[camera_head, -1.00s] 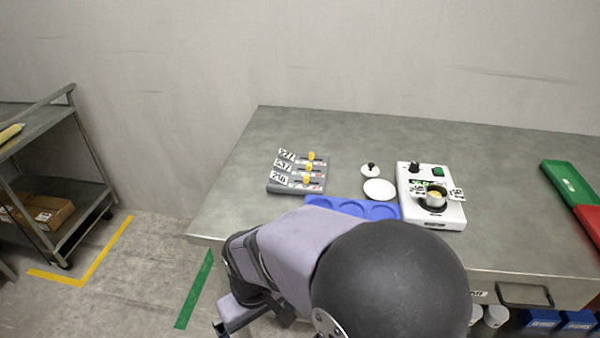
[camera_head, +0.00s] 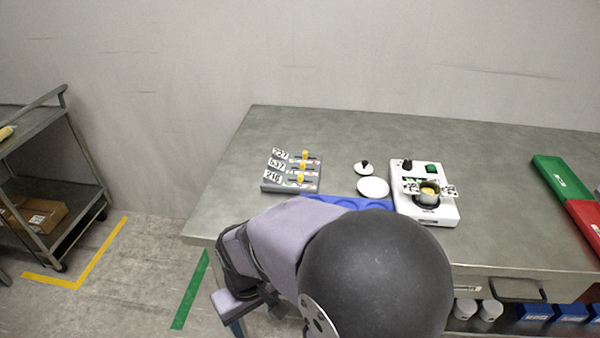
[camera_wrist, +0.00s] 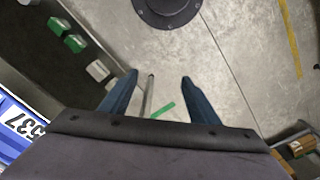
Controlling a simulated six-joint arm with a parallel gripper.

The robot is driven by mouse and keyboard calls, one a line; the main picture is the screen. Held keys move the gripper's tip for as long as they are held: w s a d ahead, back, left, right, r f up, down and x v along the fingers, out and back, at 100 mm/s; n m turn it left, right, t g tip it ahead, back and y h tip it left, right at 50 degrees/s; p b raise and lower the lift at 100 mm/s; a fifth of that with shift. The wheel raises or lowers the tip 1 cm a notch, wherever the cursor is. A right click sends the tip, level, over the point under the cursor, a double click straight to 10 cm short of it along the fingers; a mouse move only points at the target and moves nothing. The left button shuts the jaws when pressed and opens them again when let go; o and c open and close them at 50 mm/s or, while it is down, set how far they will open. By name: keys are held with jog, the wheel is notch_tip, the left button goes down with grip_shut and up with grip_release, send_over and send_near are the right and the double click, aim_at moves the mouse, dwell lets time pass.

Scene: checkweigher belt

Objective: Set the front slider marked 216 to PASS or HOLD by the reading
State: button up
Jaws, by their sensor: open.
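The dark grey slider block (camera_head: 272,188) stands at the left of the bench in the head view. It has three rows with cards 227, 537 and 216. The front slider's yellow knob (camera_head: 300,180) is beside card 216 (camera_head: 272,177); its exact setting is too small to tell. The white checkweigher (camera_head: 440,213) stands to the right with a metal pot (camera_head: 429,196) on it. Its green display is partly hidden and unreadable. My gripper (camera_wrist: 155,92) is open and empty in the wrist view, pointing at the floor, away from the sliders.
A blue tray (camera_head: 374,204) lies at the bench front, partly behind my arm. A white dish (camera_head: 373,187) and a small black-knobbed white piece (camera_head: 364,168) lie between block and checkweigher. Green (camera_head: 562,183) and red (camera_head: 584,220) trays are far right. A cart (camera_head: 75,190) stands left.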

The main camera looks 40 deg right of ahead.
jog(key=w+d+r+m+p, duration=0.1)
jog(key=w+d+r, duration=0.1)
jog(key=w, duration=0.1)
jog(key=w+d+r+p, duration=0.2)
jog(key=w, duration=0.1)
jog(key=w+d+r+m+t+p, duration=0.1)
jog(key=w+r+p, duration=0.1)
jog(key=w, duration=0.1)
jog(key=shift+w+d+r+m+h, duration=0.2)
jog(key=shift+d+m+h, duration=0.1)
jog(key=shift+d, duration=0.1)
jog(key=c, duration=0.5)
jog(key=w+d+r+p, duration=0.1)
jog(key=w+d, duration=0.1)
jog(key=w+d+r+m+p, duration=0.1)
jog(key=w+d+p, duration=0.1)
jog(key=w+d+r+m+p, duration=0.1)
jog(key=w+d, duration=0.1)
jog(key=shift+w+d+r+t+h, duration=0.3)
jog(key=shift+d+r+t+h, duration=0.05)
jog(key=shift+d+t+h, duration=0.05)
jog(key=w+d+r+m+p, duration=0.25)
jog(key=w+d+p, duration=0.2)
jog(key=d, duration=0.35)
jog(key=m+t+h+p, duration=0.1)
jog(key=m+h+p, duration=0.1)
send_near(301, 175)
jog(key=shift+p+x, duration=1.3)
jog(key=shift+x, duration=2.8)
jog(key=shift+w, duration=0.1)
